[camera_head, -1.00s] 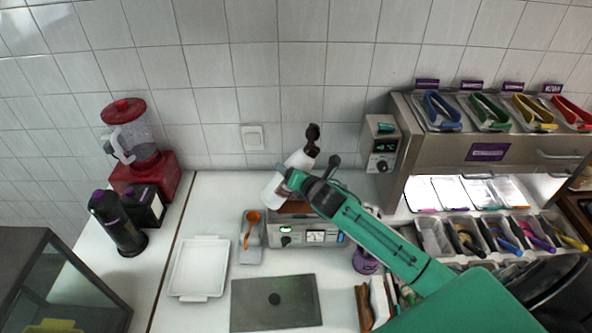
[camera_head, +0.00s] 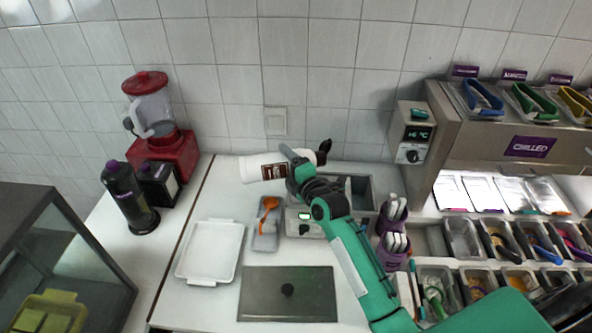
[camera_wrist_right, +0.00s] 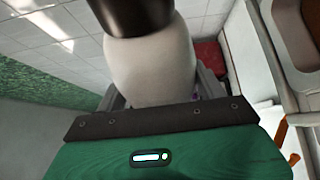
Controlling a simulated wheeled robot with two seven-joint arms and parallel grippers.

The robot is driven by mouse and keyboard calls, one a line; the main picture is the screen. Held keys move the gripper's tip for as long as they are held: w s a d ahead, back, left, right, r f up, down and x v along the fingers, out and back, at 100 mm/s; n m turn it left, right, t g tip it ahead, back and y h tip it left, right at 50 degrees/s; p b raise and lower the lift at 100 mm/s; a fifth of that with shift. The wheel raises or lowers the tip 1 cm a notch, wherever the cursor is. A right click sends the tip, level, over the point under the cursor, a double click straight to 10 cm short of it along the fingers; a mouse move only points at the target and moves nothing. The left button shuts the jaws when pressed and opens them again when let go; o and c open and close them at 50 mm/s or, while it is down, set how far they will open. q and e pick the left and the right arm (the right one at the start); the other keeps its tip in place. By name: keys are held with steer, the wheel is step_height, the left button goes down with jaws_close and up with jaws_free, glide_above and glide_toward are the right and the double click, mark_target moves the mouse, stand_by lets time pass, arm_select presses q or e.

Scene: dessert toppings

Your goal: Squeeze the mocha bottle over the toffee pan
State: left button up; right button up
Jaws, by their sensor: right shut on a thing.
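My right gripper (camera_head: 294,165) is shut on a white bottle with a dark cap and a brown label, taken to be the mocha bottle (camera_head: 255,168). The bottle lies nearly level in the air, its base to the left and its dark nozzle to the right. In the right wrist view the white bottle (camera_wrist_right: 150,68) sits between the fingers, with its dark cap at the top. Below and behind the arm is a steel warmer (camera_head: 297,228) with a green display. An open pan (camera_head: 361,190) shows at its right; my arm hides much of it, and I cannot read which pan is toffee.
An orange spoon (camera_head: 267,208) lies on a grey rest left of the warmer. A white tray (camera_head: 233,252) and a dark board (camera_head: 255,305) lie in front. A red blender (camera_head: 165,155) stands at back left. Purple holders (camera_head: 393,255) and topping bins stand at right.

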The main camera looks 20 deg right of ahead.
steer(key=m+b, duration=0.1)
steer(key=f+m+t+b, duration=0.1)
steer(key=m+b, duration=0.1)
steer(key=shift+d+f+b, duration=0.1)
steer(key=shift+f+b, duration=0.15)
steer(key=shift+b, duration=0.05)
steer(key=shift+f+m+t+b, duration=0.2)
steer(key=shift+m+t+b, duration=0.55)
steer(key=shift+m, duration=0.35)
steer(key=shift+r, duration=0.15)
steer(key=shift+o, duration=1.2)
steer(key=shift+c, duration=1.4)
steer(key=o, duration=0.4)
steer(key=c, duration=0.6)
